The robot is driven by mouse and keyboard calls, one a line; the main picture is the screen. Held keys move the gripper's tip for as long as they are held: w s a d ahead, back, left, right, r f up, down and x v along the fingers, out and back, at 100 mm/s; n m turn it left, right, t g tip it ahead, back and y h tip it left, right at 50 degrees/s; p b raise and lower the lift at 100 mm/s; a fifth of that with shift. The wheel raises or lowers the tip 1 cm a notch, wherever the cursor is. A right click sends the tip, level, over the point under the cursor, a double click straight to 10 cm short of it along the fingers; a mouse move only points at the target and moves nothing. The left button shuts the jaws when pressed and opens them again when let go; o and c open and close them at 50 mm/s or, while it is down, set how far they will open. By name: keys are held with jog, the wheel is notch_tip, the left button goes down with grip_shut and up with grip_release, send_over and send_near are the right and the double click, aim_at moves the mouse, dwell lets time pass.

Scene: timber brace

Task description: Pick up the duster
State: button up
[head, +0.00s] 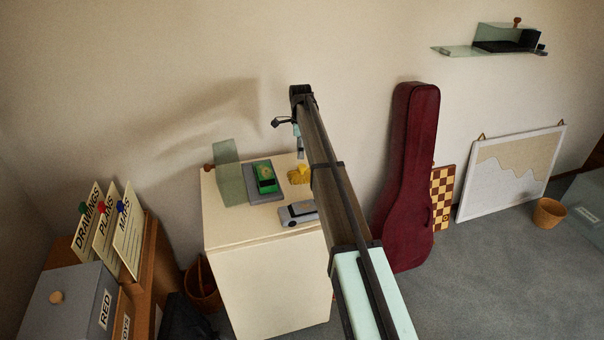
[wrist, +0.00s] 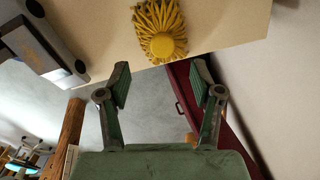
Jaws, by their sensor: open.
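The duster (head: 299,175) is a small yellow fringed thing on top of the cream cabinet (head: 265,268), near its back right. In the wrist view the duster (wrist: 160,28) has yellow strands around a round yellow knob, and it lies close to the cabinet top's edge. My gripper (wrist: 160,78) is open and empty, with its two fingers spread apart. In the wrist view the duster appears beyond the fingertips, roughly centred between them and not touching them. In the head view my arm hides part of the cabinet's right side.
A dark red instrument case (head: 409,175) leans against the wall to the right. Filing boxes (head: 75,300) stand at lower left.

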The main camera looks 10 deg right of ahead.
aim_at(302, 166)
notch_tip(302, 166, down, 4)
jog(key=shift+f+p, duration=0.25)
jog(key=shift+p, duration=0.2)
jog(key=shift+w+d+f+p, duration=0.15)
jog(key=shift+f+p, duration=0.45)
jog(key=shift+f, duration=0.7)
jog(key=shift+d+f+p, duration=0.15)
jog(key=shift+f+p, duration=0.45)
jog(key=shift+f, duration=0.65)
grip_shut()
